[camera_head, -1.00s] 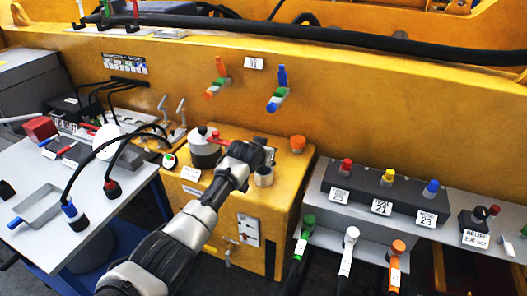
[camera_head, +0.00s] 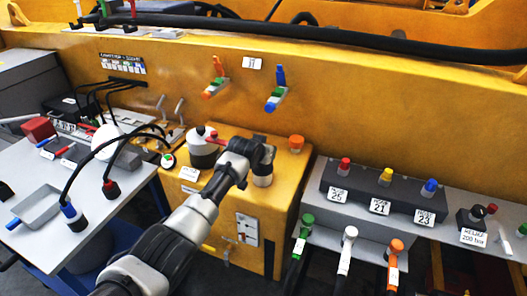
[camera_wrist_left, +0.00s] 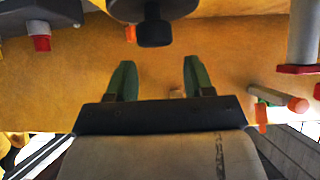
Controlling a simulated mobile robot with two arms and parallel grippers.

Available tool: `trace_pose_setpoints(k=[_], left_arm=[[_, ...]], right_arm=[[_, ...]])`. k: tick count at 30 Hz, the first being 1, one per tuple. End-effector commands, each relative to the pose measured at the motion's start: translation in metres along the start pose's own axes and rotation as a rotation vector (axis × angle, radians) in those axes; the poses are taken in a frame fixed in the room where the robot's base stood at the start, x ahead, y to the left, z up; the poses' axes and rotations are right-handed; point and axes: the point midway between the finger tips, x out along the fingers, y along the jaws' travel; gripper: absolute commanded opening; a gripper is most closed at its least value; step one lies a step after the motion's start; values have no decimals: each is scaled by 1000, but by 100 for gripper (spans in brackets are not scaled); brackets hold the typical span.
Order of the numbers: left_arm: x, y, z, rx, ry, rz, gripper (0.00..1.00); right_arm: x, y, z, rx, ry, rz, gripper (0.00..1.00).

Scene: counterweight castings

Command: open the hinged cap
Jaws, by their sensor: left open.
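A round white-topped fitting with a dark band (camera_head: 203,148) stands on the yellow housing (camera_head: 228,205) in the head view. I cannot tell for sure whether it bears the hinged cap. My left arm reaches over the front of this housing, and its end is just right of the fitting. In the left wrist view my left gripper (camera_wrist_left: 157,78) is open, with two green fingers apart and nothing between them. A dark knob on a round dark part (camera_wrist_left: 153,30) lies just beyond the fingertips, apart from them. My left fingers are hidden in the head view. My right gripper is not in view.
An orange cap (camera_head: 296,142) sits on the housing to the right. A dark box with red, yellow and blue buttons (camera_head: 378,193) stands further right. A grey table (camera_head: 120,210) with a tray and cabled plugs is on the left. Levers stick out from the yellow wall.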

Motion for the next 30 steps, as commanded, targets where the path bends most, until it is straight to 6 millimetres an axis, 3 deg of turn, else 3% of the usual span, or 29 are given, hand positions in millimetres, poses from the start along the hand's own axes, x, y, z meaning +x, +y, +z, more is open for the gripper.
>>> trace_pose_setpoints(k=[10,30], left_arm=[[-15,0,0,0,1,2,52],[-100,0,0,-1,2,0,52]], right_arm=[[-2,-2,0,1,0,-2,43],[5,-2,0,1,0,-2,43]])
